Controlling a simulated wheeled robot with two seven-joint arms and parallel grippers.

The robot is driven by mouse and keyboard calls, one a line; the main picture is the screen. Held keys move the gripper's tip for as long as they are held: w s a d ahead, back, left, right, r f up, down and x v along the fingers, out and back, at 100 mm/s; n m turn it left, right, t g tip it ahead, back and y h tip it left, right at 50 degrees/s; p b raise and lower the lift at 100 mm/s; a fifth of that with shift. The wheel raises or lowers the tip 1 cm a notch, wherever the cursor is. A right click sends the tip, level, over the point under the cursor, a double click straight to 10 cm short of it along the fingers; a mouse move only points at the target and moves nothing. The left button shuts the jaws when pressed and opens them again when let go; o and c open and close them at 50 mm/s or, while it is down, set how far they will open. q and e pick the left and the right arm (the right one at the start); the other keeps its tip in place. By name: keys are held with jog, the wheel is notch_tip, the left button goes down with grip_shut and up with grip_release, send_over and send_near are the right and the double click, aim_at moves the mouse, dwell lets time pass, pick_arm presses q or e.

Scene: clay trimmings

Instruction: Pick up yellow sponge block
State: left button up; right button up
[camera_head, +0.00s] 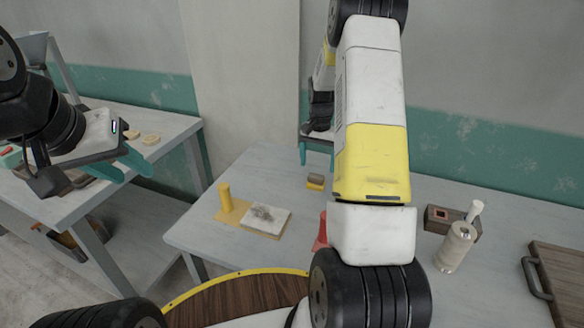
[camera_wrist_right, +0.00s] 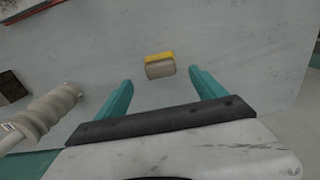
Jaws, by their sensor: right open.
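The yellow sponge block (camera_head: 314,186) lies on the grey table, a small block with a yellow layer and a grey-brown layer. In the right wrist view the sponge block (camera_wrist_right: 159,57) sits ahead of the fingers, centred between their lines. My right gripper (camera_head: 317,157) is open and empty above and behind the block; its two teal fingers (camera_wrist_right: 160,78) are spread on either side, apart from it. My left gripper (camera_head: 136,178) is open and empty at the far left, over the side bench.
A yellow cylinder (camera_head: 224,196) and a white slab (camera_head: 266,219) on a tan board stand left of the block. A red object (camera_head: 321,231) is partly hidden by my right arm. A beige roll (camera_head: 456,247), a dark box (camera_head: 440,219) and a handled wooden board (camera_head: 560,275) are right.

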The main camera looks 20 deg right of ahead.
aim_at(317, 176)
notch_tip(317, 176, down, 7)
jog(key=shift+r, duration=0.15)
jog(key=c, duration=1.5)
jog(key=shift+r, duration=0.15)
notch_tip(317, 176, up, 4)
jog(key=shift+a+f, duration=0.15)
jog(key=shift+f, duration=0.05)
jog(key=s+a, duration=0.2)
jog(key=s, duration=0.2)
jog(key=s+a, duration=0.2)
jog(key=s, duration=0.3)
jog(key=s+a+r, duration=0.1)
jog(key=s+a, duration=0.1)
jog(key=s, duration=0.3)
jog(key=shift+s+a+r, duration=0.1)
jog(key=shift+s+a, duration=0.1)
jog(key=shift+a, duration=0.1)
